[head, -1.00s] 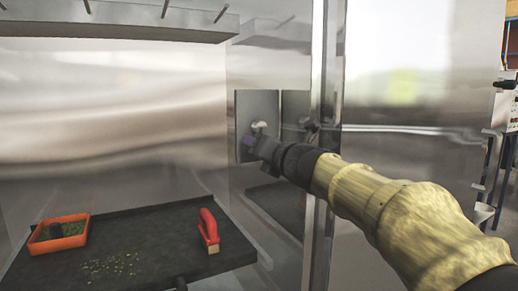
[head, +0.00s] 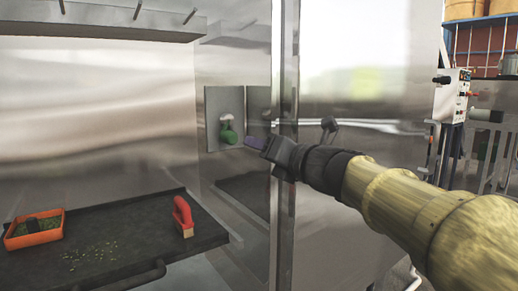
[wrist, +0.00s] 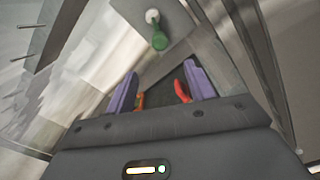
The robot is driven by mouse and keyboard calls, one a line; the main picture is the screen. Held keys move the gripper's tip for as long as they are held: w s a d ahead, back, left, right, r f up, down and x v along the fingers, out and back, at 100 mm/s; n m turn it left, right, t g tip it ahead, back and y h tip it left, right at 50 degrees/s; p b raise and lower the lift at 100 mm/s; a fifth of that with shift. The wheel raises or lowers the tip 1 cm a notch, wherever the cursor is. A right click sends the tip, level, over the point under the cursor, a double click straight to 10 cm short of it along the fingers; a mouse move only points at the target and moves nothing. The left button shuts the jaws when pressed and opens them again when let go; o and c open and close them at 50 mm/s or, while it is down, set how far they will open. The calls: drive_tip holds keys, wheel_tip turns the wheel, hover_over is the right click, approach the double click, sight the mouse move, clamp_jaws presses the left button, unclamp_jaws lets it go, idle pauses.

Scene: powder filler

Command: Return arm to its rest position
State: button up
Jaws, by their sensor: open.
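My gripper (head: 256,143) is at the end of my arm, right of the green knob in the head view. In the wrist view its two purple fingers (wrist: 162,82) are spread apart with nothing held between them. The green knob (head: 228,133) sticks out from a grey panel (head: 212,112) on the steel side wall. In the wrist view the green knob (wrist: 158,38) shows beyond the fingertips, apart from them.
A dark tray table (head: 130,225) carries an orange box (head: 35,238) of green bits, scattered crumbs and a red-handled brush (head: 183,215). A steel cabinet edge (head: 284,90) stands beside my gripper. A control box (head: 451,95) stands at the right.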

drive_tip(key=d+f+m+g+h, duration=0.1)
drive_tip(key=d+f+m+h, duration=0.45)
drive_tip(key=f+m, duration=0.6)
drive_tip(key=d+f+m+g+h, duration=0.2)
drive_tip(key=d+f+m+h, duration=0.2)
drive_tip(key=d+f+m, duration=0.55)
drive_tip(key=s+f+m+g+h, duration=0.1)
drive_tip(key=s+f+m+g, duration=0.8)
drive_tip(key=s+f+m, duration=1.05)
wheel_tip(320, 180, up, 24)
drive_tip(key=n+p, duration=0.3)
drive_tip(key=p, duration=2.5)
drive_tip(key=shift+s+f, duration=0.15)
drive_tip(key=shift+s, duration=0.2)
